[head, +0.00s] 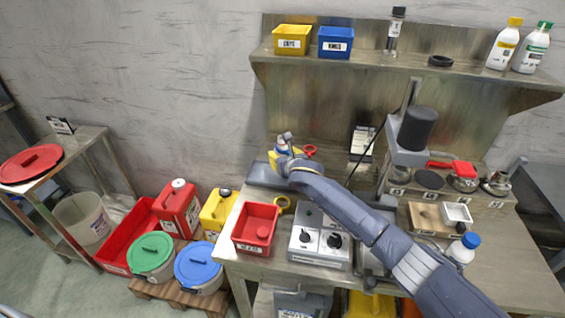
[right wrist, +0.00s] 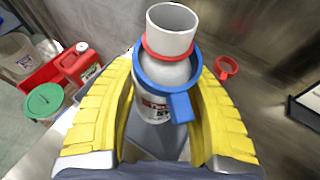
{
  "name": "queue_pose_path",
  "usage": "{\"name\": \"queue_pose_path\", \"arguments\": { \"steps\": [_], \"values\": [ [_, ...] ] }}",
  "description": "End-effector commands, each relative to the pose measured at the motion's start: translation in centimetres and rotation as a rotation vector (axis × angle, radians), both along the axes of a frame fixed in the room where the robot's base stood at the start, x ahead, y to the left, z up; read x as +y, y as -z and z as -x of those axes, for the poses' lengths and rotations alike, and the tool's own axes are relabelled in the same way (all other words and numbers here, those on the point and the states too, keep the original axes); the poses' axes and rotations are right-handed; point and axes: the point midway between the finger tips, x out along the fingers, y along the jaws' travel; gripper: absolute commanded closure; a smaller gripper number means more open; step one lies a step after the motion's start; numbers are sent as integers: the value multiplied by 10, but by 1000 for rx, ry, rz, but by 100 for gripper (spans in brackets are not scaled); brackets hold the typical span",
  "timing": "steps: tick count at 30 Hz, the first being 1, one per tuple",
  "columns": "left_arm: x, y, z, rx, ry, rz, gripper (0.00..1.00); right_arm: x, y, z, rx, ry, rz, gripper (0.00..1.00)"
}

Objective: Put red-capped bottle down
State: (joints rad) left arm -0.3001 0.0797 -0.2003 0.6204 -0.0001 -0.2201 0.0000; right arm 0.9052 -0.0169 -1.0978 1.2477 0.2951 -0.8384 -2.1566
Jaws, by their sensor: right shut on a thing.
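My right gripper (head: 284,160) has yellow fingers and is at the back left of the metal bench. In the right wrist view its fingers (right wrist: 170,85) stand on both sides of a bottle (right wrist: 152,108), shut on it. The bottle has a white, labelled body, a pale grey open-looking top, a red collar and a blue ring with a tab around its neck. In the head view the bottle top (head: 284,138) shows above the fingers. The bottle is over or near a dark grey tray (head: 262,175); I cannot tell if its base touches. My left gripper is out of view.
A red bin (head: 255,228) and a knobbed device (head: 319,245) stand at the bench's front. A shelf (head: 400,69) is above. A blue-capped bottle (head: 463,249) stands right.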

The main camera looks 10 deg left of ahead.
Motion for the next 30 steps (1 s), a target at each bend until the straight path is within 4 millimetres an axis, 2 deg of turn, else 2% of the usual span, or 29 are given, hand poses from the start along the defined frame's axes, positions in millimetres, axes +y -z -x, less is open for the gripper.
{"name": "queue_pose_path", "arguments": {
  "steps": [3,6,18,19,24,30],
  "values": [
    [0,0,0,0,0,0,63,0,17,0,2,1,-1,93],
    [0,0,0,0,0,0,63,0,25,0,0,0,0,93],
    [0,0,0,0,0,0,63,0,28,0,-1,0,-1,93],
    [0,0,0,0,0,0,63,0,29,0,1,0,1,49],
    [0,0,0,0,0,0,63,0,29,0,0,0,0,29],
    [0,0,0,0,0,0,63,0,28,0,0,1,0,29]
  ]
}}
